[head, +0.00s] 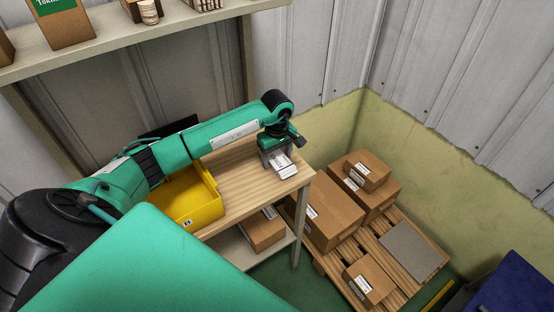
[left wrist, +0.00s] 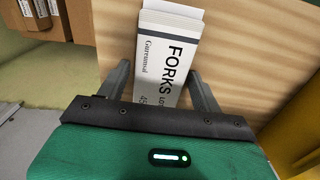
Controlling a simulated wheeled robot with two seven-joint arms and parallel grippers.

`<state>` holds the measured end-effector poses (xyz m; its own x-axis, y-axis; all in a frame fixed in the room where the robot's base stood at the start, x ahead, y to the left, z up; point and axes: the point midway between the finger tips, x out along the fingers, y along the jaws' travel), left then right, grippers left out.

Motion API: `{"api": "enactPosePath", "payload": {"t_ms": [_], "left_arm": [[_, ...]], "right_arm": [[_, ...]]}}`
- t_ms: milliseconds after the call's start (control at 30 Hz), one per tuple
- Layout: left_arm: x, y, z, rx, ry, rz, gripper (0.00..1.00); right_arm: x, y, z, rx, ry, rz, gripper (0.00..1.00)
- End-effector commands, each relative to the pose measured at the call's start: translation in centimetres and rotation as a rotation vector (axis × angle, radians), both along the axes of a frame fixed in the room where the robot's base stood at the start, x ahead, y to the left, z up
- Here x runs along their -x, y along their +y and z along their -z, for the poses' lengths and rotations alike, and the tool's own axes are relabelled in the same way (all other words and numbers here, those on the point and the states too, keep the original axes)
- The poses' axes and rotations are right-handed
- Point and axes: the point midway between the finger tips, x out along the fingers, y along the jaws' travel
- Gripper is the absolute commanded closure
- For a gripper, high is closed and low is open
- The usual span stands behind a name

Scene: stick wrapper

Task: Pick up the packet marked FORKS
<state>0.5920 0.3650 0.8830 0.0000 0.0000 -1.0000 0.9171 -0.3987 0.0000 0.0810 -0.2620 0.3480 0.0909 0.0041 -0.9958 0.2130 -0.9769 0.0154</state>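The packet marked FORKS (left wrist: 165,55) is white with black print and a grey band. It lies on the wooden shelf top, and in the head view the white packet (head: 285,171) shows near the shelf's right end. My left gripper (left wrist: 158,80) is over the near end of the packet, pointing down at it. Its two fingers are apart, one on each side of the packet, with a visible gap on the left side. The near end of the packet is hidden under the gripper body. My right gripper is not in view.
A yellow bin (head: 196,203) stands on the wooden shelf top (head: 236,177) left of the packet. Cardboard boxes (head: 330,212) sit on a pallet (head: 405,284) to the right, below the shelf. A high shelf (head: 115,38) with goods runs along the back wall.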

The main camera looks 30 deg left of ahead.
Motion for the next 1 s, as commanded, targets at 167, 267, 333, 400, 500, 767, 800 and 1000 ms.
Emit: {"api": "enactPosePath", "payload": {"t_ms": [167, 267, 333, 400, 500, 767, 800, 1000], "left_arm": [[0.0, 0.0, 0.0, 0.000, 0.000, 0.000, 0.68], [0.0, 0.0, 0.0, 0.000, 0.000, 0.000, 0.69], [0.0, 0.0, -0.1, 0.000, 0.000, 0.000, 0.69], [0.0, 0.0, -0.1, 0.000, 0.000, 0.000, 0.69], [0.0, 0.0, -0.3, -0.001, 0.000, 0.000, 0.69], [-0.1, 0.1, -3.1, -0.002, -0.005, 0.001, 0.69], [-0.2, 0.0, -4.1, -0.001, -0.006, 0.001, 0.69], [-0.2, 0.0, -9.7, -0.001, -0.008, 0.001, 0.69]], "right_arm": [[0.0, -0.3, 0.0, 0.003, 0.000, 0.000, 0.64], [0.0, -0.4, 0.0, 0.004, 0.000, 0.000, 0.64], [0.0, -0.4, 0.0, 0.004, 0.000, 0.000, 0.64], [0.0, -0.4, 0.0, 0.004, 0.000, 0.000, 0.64], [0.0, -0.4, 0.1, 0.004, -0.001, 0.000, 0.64], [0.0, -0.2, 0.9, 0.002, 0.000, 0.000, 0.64], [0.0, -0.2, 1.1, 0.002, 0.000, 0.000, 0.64], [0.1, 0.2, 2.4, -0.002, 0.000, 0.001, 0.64]]}}
